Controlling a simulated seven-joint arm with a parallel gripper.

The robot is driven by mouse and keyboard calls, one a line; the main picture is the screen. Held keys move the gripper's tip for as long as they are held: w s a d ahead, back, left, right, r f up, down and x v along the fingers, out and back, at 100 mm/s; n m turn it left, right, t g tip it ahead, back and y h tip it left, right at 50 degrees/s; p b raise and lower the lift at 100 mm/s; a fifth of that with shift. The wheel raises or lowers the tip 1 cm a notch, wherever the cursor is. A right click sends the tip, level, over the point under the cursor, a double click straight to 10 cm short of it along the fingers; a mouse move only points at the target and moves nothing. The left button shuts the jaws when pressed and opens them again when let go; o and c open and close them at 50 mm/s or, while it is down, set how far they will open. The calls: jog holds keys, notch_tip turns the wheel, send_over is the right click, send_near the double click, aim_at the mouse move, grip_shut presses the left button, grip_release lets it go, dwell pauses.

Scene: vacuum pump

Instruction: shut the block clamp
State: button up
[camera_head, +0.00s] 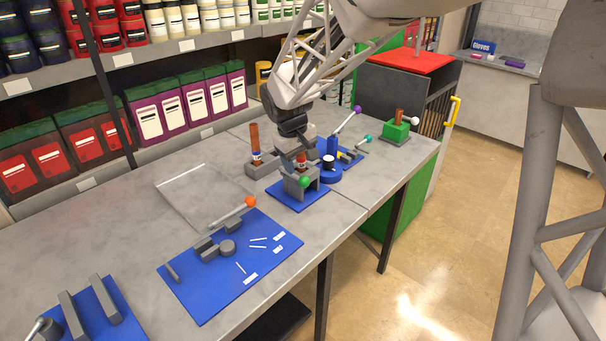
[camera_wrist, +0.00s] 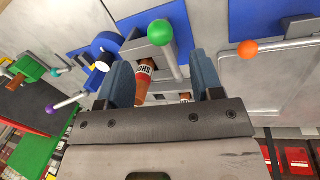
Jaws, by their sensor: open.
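A grey block clamp (camera_head: 300,186) stands on a small blue plate (camera_head: 283,196) near the table's front edge. Its lever has a green ball (camera_head: 303,181), which hangs low on the front side. In the wrist view the green ball (camera_wrist: 160,32) and its grey rod (camera_wrist: 177,68) lie between and ahead of my fingers. A brown labelled cylinder (camera_wrist: 144,82) stands at the clamp, also between the fingers in that view. My gripper (camera_wrist: 155,62) is open and sits over the clamp, pointing down. I cannot tell whether it touches anything. In the head view my gripper (camera_head: 300,158) partly hides the clamp.
A purple-ball lever (camera_head: 357,107) and a teal-ball lever (camera_head: 367,138) stand behind right. A brown-handled piece (camera_head: 255,142) in a grey block is close on the left. A green block (camera_head: 397,132) stands farther right.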

aim_at(303, 177)
jog(key=shift+w+d+f, duration=0.1)
jog(key=shift+d+f, duration=0.1)
jog(key=shift+f, duration=0.95)
jog(key=shift+w+d+f, duration=0.15)
jog(key=shift+f, duration=1)
jog(key=shift+w+d+f, duration=0.1)
jog(key=shift+d+f, duration=0.1)
jog(key=shift+f, duration=0.95)
grip_shut()
